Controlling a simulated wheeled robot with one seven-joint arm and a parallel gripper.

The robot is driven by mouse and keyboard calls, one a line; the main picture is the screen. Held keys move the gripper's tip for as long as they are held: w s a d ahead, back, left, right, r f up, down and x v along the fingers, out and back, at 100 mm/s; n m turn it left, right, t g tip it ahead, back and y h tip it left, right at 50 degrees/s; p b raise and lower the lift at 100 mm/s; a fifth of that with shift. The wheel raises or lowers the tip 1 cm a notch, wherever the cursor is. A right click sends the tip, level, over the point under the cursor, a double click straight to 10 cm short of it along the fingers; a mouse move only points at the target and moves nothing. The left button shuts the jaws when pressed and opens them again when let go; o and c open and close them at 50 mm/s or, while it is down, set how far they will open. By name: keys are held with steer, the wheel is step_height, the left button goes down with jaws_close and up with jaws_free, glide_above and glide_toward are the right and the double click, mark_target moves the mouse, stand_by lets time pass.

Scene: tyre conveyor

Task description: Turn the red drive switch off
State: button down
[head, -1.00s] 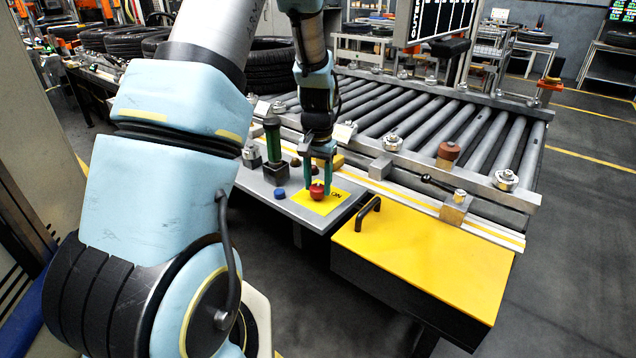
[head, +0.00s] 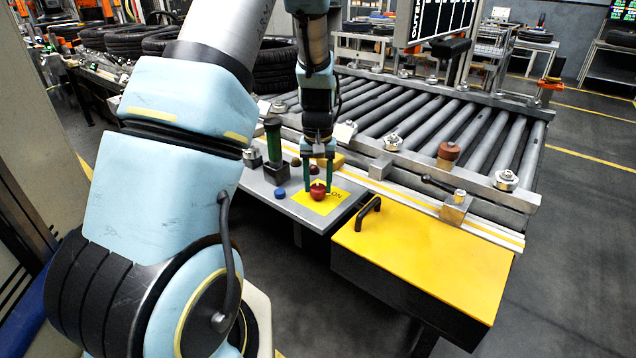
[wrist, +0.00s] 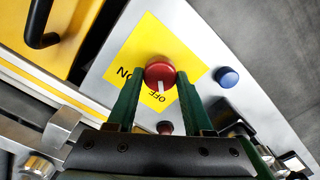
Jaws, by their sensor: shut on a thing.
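The red drive switch (head: 318,192) is a round knob on a yellow label plate (head: 338,206) on the grey control panel. In the wrist view the red knob (wrist: 160,72) carries a white mark that points at the word OFF; the word ON is printed to the left of it. My gripper (head: 318,188) reaches down from above, its two green fingers on either side of the knob. It is shut on the knob, as the fingers in the wrist view (wrist: 159,76) also show.
A yellow box cover (head: 425,255) with a black handle (head: 368,213) is to the right. The roller conveyor (head: 420,125) lies behind.

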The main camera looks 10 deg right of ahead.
mark_target(317, 187)
steer(key=shift+c, duration=1.4)
jaws_free()
step_height(317, 187, up, 11)
steer(key=b, duration=0.1)
steer(key=shift+b, duration=0.35)
steer(key=shift+a, duration=0.1)
steer(key=s+a+f+n+t, duration=0.1)
steer(key=s+a, duration=1.3)
steer(key=a, duration=0.2)
steer(key=shift+t, duration=0.3)
